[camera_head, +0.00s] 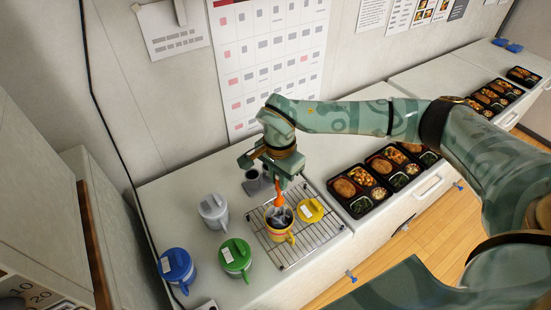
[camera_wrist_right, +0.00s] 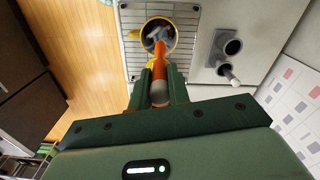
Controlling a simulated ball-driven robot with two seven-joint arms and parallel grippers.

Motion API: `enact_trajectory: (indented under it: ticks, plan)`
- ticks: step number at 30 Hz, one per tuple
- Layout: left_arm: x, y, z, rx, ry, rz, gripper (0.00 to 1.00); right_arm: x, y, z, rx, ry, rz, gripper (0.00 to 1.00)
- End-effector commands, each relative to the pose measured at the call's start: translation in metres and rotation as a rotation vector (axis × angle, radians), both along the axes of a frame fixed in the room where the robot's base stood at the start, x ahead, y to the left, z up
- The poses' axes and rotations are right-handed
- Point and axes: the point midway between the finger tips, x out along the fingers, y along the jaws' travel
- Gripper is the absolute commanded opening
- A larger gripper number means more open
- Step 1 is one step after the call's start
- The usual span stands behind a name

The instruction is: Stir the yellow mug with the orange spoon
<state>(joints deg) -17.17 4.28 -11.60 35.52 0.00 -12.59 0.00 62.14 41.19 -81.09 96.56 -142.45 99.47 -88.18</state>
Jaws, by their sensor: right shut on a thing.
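The yellow mug (camera_head: 278,226) stands open on a wire rack (camera_head: 310,239) on the white counter. In the right wrist view its rim (camera_wrist_right: 160,24) shows ahead of my fingers. My right gripper (camera_head: 279,180) is above the mug, shut on the orange spoon (camera_head: 281,197). In the right wrist view the orange handle (camera_wrist_right: 159,66) lies between the fingers of the right gripper (camera_wrist_right: 160,88). The spoon points down into the mug, and its grey lower end shows inside the rim. Whether its tip touches the bottom is hidden. My left gripper is not in view.
A yellow lid (camera_head: 310,211) lies on the rack beside the mug. Grey (camera_head: 213,210), green (camera_head: 236,257) and blue (camera_head: 177,268) lidded mugs stand to the left. A grey holder (camera_head: 253,183) is behind. Black bento trays (camera_head: 360,207) line the counter to the right.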

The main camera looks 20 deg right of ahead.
Motion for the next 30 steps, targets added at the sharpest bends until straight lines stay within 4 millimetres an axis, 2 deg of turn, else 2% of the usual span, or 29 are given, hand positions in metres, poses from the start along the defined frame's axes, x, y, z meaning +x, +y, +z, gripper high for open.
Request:
enact_trajectory:
  ticks: [8, 30]
  plan:
    - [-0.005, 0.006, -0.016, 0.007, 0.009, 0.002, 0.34, 0.000, 0.000, -0.018, 0.000, 0.001, 0.001, 0.00]
    - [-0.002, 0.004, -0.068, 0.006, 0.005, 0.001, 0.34, 0.000, 0.000, -0.087, 0.000, 0.001, 0.003, 0.00]
